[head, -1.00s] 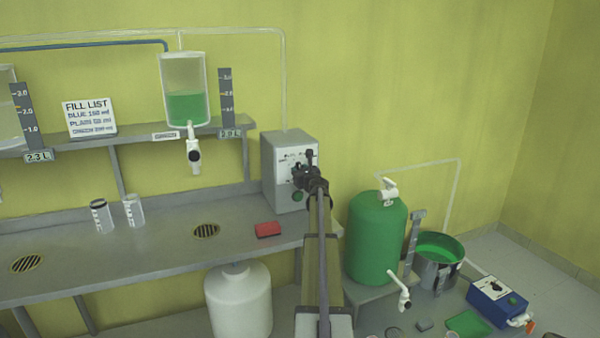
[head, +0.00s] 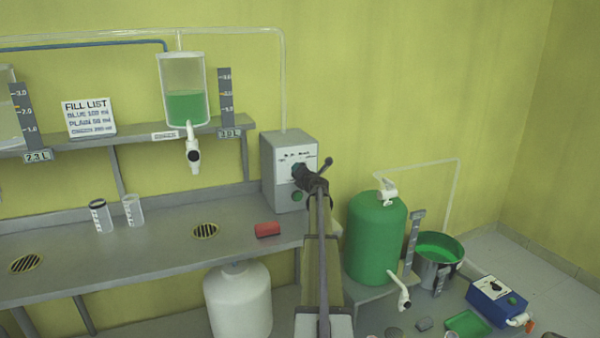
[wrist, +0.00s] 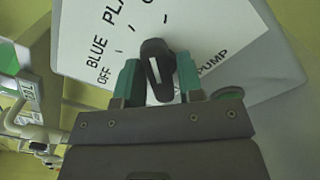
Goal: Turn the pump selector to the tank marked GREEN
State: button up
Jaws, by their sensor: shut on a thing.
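The pump selector is a black knob (wrist: 158,70) with a white pointer line, on the white panel (wrist: 195,30) of a grey box (head: 280,175). In the wrist view the teal fingers of my gripper (wrist: 160,82) are shut on the knob, one on each side. The panel reads OFF, BLUE and "PLA…"; the rest of that row is out of frame, and PUMP is partly hidden. The pointer aims up in the picture, roughly between two tick marks; I cannot tell which label it matches. In the head view my gripper (head: 303,176) hides the knob.
A green button (head: 297,196) sits low on the box. A red block (head: 267,230) and two small containers (head: 101,216) stand on the bench. A tank with green liquid (head: 186,105) hangs above. A green drum (head: 375,238) stands right of the bench.

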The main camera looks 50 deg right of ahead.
jog(key=shift+m, duration=1.6)
jog(key=o, duration=0.7)
jog(key=v, duration=1.1)
